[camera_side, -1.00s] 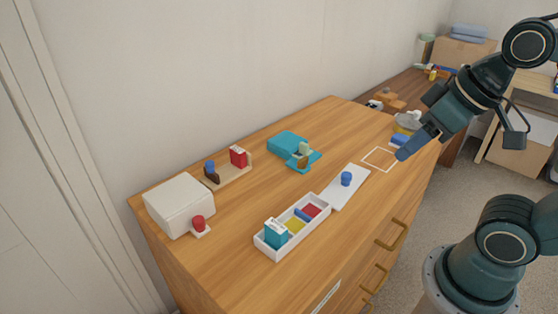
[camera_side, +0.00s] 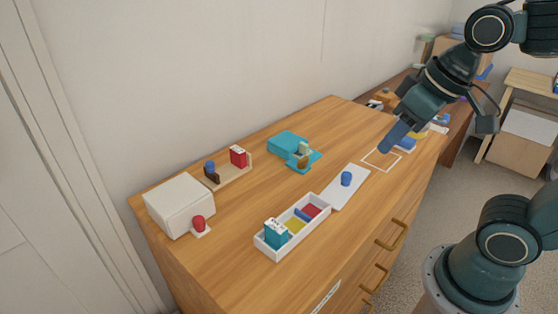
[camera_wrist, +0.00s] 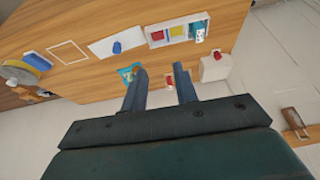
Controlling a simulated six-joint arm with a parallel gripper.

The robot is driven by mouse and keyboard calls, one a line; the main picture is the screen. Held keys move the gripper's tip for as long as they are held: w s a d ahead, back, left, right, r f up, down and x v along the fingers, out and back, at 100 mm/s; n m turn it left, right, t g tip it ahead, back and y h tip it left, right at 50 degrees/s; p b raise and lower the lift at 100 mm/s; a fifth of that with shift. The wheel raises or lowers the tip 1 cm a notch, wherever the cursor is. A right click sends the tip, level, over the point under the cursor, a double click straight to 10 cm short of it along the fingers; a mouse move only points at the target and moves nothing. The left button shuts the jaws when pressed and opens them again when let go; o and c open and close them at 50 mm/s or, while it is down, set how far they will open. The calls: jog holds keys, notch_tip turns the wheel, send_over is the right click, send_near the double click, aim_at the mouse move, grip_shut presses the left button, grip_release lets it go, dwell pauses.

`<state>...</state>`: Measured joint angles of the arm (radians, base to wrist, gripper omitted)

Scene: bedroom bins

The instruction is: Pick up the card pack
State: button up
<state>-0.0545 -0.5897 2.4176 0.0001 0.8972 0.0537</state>
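Two small upright packs with white tops could be the card pack; I cannot tell which. The red pack (camera_side: 238,156) stands on a wooden tray near the wall, and it also shows in the wrist view (camera_wrist: 168,82). The teal pack (camera_side: 276,234) stands in the near end of a white compartment tray (camera_side: 318,224); it also shows in the wrist view (camera_wrist: 200,33). My gripper (camera_side: 388,148) is above the dresser's right part, near a white square outline, far from both packs. In the wrist view its fingers (camera_wrist: 161,76) are apart with nothing held between them.
A white box (camera_side: 178,204) and a red knob-like piece (camera_side: 198,223) are at the left. A teal box (camera_side: 287,143) sits at the back. A blue piece (camera_side: 346,179) is on a white board (camera_side: 340,192). The dresser's near left top is clear.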

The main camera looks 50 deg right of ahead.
jog(key=w+a+f+g, duration=0.25)
jog(key=w+a, duration=0.25)
jog(key=w, duration=0.4)
jog(key=g, duration=0.2)
send_over(276, 226)
notch_tip(276, 226, down, 10)
jog(key=shift+r, duration=0.15)
jog(key=shift+w, duration=0.1)
jog(key=shift+f, duration=4.3)
jog(key=shift+f, duration=0.1)
jog(key=shift+f, duration=2.5)
grip_shut()
